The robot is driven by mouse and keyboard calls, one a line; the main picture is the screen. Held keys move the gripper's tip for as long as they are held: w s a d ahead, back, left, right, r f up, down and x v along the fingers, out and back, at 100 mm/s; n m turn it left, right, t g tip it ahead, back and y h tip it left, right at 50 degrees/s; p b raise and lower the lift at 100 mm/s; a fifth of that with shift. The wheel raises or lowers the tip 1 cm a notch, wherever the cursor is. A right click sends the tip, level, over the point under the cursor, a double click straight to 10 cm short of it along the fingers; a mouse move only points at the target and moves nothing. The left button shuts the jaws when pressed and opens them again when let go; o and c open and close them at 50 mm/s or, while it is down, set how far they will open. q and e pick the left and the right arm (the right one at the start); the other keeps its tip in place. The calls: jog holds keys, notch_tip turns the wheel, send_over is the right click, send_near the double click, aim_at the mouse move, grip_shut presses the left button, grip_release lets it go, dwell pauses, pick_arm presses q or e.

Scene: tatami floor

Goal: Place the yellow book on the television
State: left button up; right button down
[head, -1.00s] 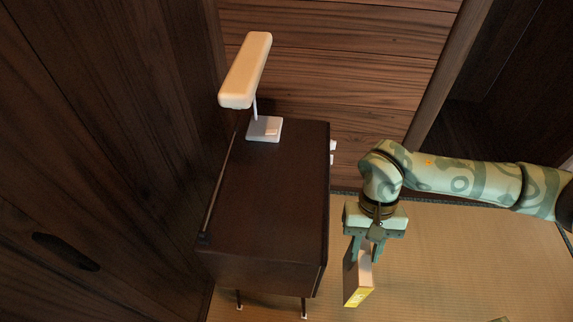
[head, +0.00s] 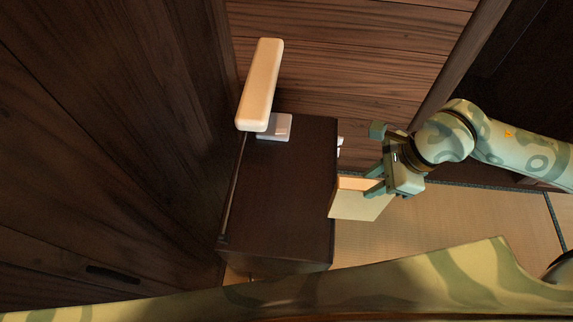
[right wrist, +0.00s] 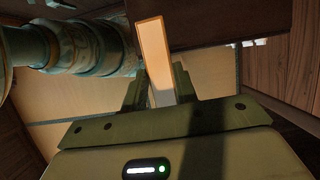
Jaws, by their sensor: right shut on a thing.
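The television (head: 290,195) is a dark brown box on thin legs, with its flat top facing up, standing left of centre in the head view. My right gripper (head: 376,187) is to its right, shut on the book (head: 358,206). The book shows a pale cream cover and an orange-lit edge, and its left end is right beside or slightly over the television's right edge; I cannot tell if they touch. In the right wrist view the book (right wrist: 154,52) stands out from between the fingers (right wrist: 158,92). My left gripper is out of view.
The front top is clear. Wooden walls close in left and behind; tatami (head: 440,215) lies right.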

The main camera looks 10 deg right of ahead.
jog(key=w+a+f+b, duration=0.1)
jog(key=w+a+f, duration=0.8)
jog(key=f, duration=0.4)
jog(key=shift+w+a, duration=0.35)
jog(key=shift+a, duration=0.15)
jog(key=c, duration=1.1)
grip_release()
jog(key=p+v, duration=0.1)
jog(key=v, duration=1.1)
jog(key=shift+s, duration=0.15)
